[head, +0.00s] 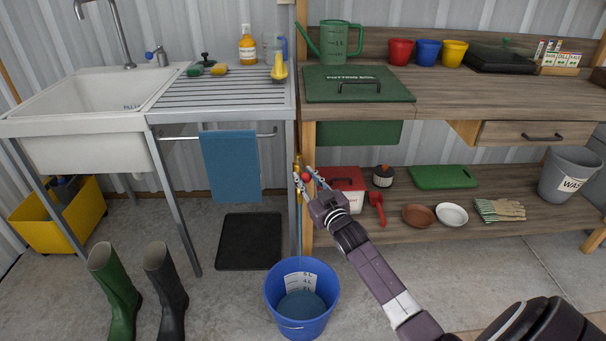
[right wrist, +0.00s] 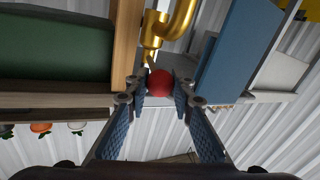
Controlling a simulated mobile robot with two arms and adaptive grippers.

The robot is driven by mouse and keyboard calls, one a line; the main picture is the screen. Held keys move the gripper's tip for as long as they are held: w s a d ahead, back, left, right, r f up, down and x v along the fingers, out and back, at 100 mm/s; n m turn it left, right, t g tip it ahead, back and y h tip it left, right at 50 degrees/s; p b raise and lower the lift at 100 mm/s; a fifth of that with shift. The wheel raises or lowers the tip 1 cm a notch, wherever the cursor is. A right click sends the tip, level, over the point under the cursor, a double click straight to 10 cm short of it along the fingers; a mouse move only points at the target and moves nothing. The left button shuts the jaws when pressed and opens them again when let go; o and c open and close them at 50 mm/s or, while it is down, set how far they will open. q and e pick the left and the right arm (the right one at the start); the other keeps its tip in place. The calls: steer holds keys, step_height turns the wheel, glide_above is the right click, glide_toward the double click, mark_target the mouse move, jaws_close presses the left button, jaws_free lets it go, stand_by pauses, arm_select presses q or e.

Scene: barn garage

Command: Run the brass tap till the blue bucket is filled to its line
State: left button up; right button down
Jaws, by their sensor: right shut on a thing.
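The brass tap (head: 297,166) is at the post between the sink stand and the workbench; its gold pipe also shows in the right wrist view (right wrist: 182,28). My right gripper (head: 306,178) is shut on the tap's red knob (right wrist: 159,83), which sits between its fingertips. The blue bucket (head: 273,290) stands upright on the floor below the tap. A thin bluish stream (head: 299,230) runs from the tap into it. Water (head: 302,306) lies in the bucket, below the upper marks of the white scale (head: 297,281). My left gripper is not in view.
A blue towel (head: 231,166) hangs left of the tap. A red-and-white box (head: 347,187) and a red scoop (head: 376,207) are on the lower shelf, near my right arm.

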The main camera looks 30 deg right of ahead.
steer(key=shift+s+d+r+n+y, duration=0.15)
steer(key=shift+d+n+y, duration=0.35)
steer(key=shift+y, duration=0.2)
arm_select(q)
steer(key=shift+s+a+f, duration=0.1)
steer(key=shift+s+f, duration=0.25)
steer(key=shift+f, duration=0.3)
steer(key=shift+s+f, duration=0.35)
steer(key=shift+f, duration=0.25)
arm_select(e)
steer(key=shift+s+d+n+y, duration=0.15)
steer(key=shift+d+n+y, duration=0.2)
steer(key=shift+y, duration=0.25)
steer(key=c, duration=1.7)
jaws_free()
steer(key=shift+o, duration=0.2)
steer(key=s, duration=1.2)
steer(key=shift+a, duration=0.15)
